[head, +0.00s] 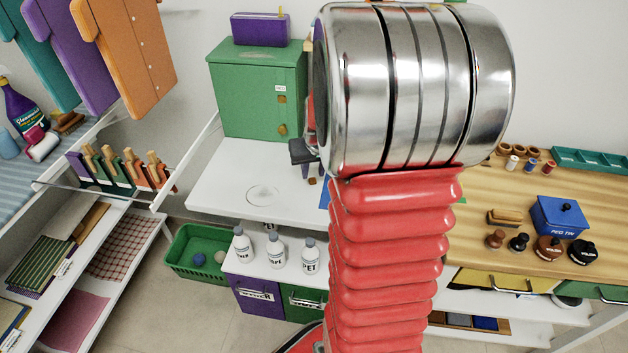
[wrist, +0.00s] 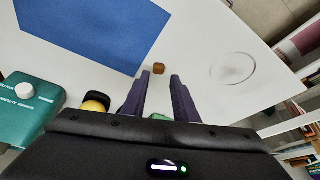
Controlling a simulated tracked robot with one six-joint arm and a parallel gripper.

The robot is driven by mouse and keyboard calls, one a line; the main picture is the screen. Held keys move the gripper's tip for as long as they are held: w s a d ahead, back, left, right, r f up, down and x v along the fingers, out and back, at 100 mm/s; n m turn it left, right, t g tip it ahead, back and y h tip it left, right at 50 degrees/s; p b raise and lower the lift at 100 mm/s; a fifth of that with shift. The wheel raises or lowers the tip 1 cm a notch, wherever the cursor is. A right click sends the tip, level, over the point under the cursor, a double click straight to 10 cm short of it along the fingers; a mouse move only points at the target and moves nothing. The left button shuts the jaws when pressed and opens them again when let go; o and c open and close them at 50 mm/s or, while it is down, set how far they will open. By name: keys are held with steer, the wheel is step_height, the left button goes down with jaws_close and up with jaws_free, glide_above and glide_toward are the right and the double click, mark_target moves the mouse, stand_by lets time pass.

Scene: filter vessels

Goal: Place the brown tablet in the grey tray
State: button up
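The brown tablet (wrist: 159,69) is a small brown block on the white worktop, just right of a blue sheet in the wrist view. It also shows in the head view (head: 312,181), just below my gripper (head: 304,160). In the wrist view my gripper (wrist: 161,76) is open, its two dark fingers apart. The tablet appears just past the fingertips, in line with the gap; I cannot tell the exact height between them. I cannot make out a grey tray in either view.
A clear round dish or outline (head: 262,195) lies on the white worktop (head: 225,170), right of the tablet in the wrist view (wrist: 232,68). The blue sheet (wrist: 95,30) is beside the tablet. A green cabinet (head: 258,95) stands behind. A teal box (wrist: 30,110) is at the wrist view's left.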

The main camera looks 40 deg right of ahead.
mark_target(312, 180)
steer(key=shift+x, duration=2.2)
steer(key=shift+s, duration=0.15)
steer(key=shift+c, duration=0.3)
jaws_close()
